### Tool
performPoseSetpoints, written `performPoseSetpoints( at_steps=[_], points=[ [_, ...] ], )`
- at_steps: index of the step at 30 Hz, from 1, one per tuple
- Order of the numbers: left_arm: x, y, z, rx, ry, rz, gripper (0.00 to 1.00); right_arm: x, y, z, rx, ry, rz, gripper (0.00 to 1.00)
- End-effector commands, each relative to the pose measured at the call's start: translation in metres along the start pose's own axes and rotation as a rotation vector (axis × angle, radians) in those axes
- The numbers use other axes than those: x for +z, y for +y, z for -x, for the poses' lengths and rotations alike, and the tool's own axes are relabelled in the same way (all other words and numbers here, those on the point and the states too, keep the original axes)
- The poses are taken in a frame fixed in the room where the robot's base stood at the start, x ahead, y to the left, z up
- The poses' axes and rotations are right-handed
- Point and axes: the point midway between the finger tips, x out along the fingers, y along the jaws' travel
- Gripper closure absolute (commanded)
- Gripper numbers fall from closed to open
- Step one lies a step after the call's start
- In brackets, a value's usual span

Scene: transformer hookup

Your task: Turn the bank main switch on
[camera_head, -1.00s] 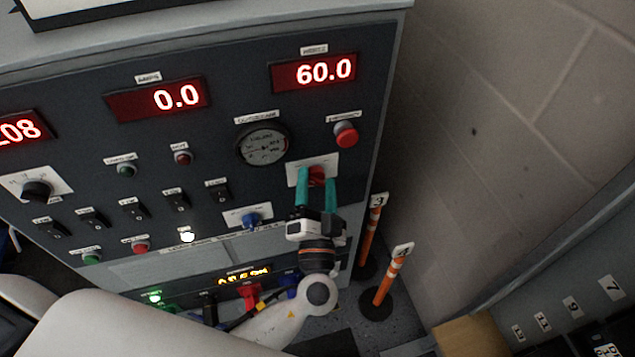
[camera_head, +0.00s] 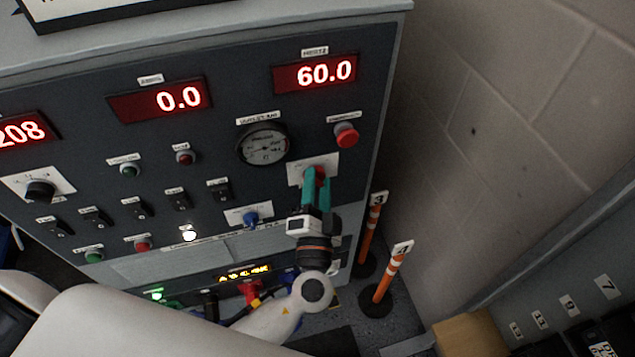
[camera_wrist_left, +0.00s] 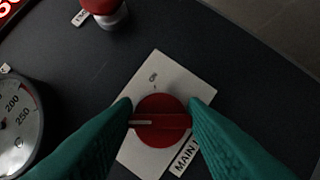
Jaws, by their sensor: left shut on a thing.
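The main switch is a red round knob (camera_wrist_left: 162,132) on a white plate (camera_wrist_left: 176,75), which also shows in the head view (camera_head: 297,172). In the wrist view its white pointer line points left, and the "ON" mark is above the knob. A label starting "MAIN" (camera_wrist_left: 186,157) is partly hidden by a finger. My left gripper (camera_wrist_left: 162,115) is shut on the knob, one teal finger on each side. In the head view the left gripper (camera_head: 316,172) hides most of the knob. My right gripper is not in view.
A red emergency button (camera_head: 346,135) is above the switch and a round gauge (camera_head: 262,145) up-left. A blue knob (camera_head: 251,219) is left of my gripper. Orange-white posts (camera_head: 391,273) stand on the floor to the right, near a block wall (camera_head: 500,110).

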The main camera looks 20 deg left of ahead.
Motion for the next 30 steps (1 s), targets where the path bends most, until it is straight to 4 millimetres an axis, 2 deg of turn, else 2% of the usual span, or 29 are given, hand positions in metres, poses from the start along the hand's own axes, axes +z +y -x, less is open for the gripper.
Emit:
performPoseSetpoints(
  at_steps=[14,30],
  points=[
    [0.004,0.005,-0.001,-0.173,-0.001,-0.404,0.84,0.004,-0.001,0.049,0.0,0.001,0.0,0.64],
    [0.005,0.007,-0.002,-0.369,-0.001,-0.879,0.84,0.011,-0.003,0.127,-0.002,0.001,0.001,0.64]
  ],
)
